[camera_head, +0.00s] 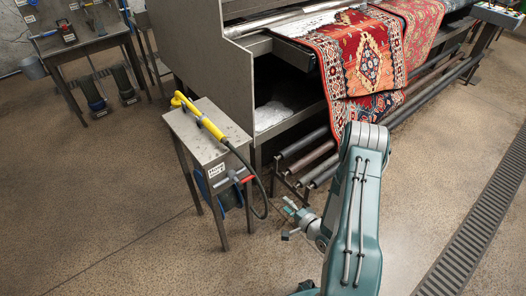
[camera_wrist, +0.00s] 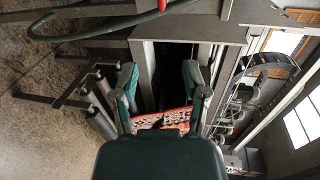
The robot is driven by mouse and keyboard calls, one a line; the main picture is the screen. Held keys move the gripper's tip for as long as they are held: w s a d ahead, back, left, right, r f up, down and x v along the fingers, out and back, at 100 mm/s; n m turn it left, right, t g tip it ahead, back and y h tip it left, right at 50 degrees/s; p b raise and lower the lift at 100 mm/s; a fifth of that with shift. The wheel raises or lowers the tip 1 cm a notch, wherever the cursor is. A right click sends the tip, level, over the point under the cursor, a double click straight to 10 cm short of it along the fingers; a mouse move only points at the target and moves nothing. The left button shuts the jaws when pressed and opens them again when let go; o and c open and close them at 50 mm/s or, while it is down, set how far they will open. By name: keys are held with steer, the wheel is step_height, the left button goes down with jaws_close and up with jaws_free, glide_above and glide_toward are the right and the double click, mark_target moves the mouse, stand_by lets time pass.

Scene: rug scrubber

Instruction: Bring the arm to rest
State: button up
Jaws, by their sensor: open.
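My arm (camera_head: 352,220) rises at the lower right of the head view and bends over, with its wrist low near the floor. My gripper (camera_head: 288,220) is to the right of the small metal stand, close to the hanging hose. In the wrist view my gripper (camera_wrist: 160,78) shows two green fingers spread apart with nothing between them. The wrist view looks tilted, with the machine's frame and a strip of red rug beyond the fingers.
A small metal stand (camera_head: 207,140) bears a yellow-handled wand (camera_head: 197,115) with a dark hose looping down near my gripper. Behind are a rug machine (camera_head: 215,65) with rollers and a patterned red rug (camera_head: 355,60). A floor drain grate (camera_head: 480,225) runs at right. Open floor lies left.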

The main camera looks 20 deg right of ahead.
steer(key=w+r+n+g+h, duration=0.3)
steer(key=r+n, duration=0.2)
steer(key=r, duration=0.8)
steer(key=w+r+n+g+h, duration=0.2)
steer(key=r+n+h, duration=0.15)
steer(key=r, duration=0.95)
steer(key=s+a+r+n+g, duration=0.1)
steer(key=s+a+r, duration=0.3)
steer(key=s, duration=0.4)
steer(key=s+a+r+n+g+y, duration=0.1)
steer(key=s+a+r+n+g, duration=0.1)
steer(key=s+r, duration=0.4)
steer(key=s+a+r+n+g, duration=0.1)
steer(key=s+a+r+n, duration=0.2)
steer(key=s+a, duration=0.3)
steer(key=s+r, duration=0.1)
steer(key=s, duration=0.3)
steer(key=shift+a+r+y, duration=0.25)
steer(key=shift+r+y, duration=0.1)
steer(key=shift+r, duration=0.05)
